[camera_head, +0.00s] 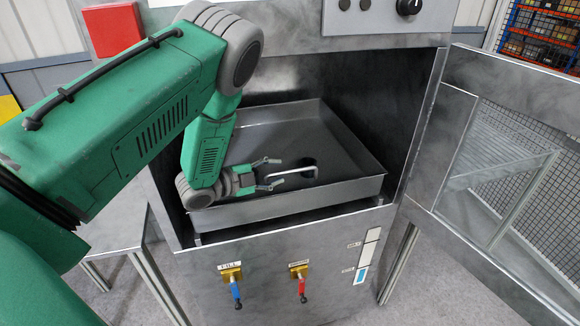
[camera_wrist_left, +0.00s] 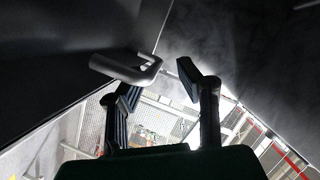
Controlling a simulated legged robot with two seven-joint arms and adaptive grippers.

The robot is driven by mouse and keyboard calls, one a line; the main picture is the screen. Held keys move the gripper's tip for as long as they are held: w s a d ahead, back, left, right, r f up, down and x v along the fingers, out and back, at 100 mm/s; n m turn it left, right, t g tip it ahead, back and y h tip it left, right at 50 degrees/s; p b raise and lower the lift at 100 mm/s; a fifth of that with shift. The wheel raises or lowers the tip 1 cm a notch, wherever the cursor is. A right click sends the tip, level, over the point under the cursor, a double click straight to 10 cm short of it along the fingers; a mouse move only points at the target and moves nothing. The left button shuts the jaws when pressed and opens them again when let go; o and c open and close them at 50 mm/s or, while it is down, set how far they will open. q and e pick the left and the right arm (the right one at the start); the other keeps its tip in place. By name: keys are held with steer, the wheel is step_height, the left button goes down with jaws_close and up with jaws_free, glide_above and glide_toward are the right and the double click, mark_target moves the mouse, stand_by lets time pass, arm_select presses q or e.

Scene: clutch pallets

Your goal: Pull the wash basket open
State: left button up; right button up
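The wash basket (camera_head: 355,190) is a shallow grey metal tray inside the open washer cabinet. Its bent bar handle (camera_head: 293,172) is at the front wall, and the handle also shows in the left wrist view (camera_wrist_left: 122,69). My left gripper (camera_head: 281,169) reaches in from the left, with its fingers apart and pointing at the handle. In the left wrist view, my open left gripper (camera_wrist_left: 158,82) has the handle close by one fingertip, with nothing clearly between the fingers. I cannot tell whether that finger touches it. My right gripper is not in view.
The cabinet door (camera_head: 455,145) stands swung open on the right. Below the opening, the front panel carries a blue-handled valve (camera_head: 235,287) and a red-handled valve (camera_head: 300,282). A control panel with a black knob (camera_head: 409,7) is above. A metal side table (camera_head: 118,222) stands left.

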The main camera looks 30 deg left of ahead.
arm_select(q)
steer(key=shift+p+v, duration=0.6)
steer(key=shift+v, duration=1.4)
steer(key=shift+a, duration=0.1)
step_height(320, 180, up, 10)
steer(key=shift+w+f, duration=0.1)
steer(key=shift+f, duration=0.1)
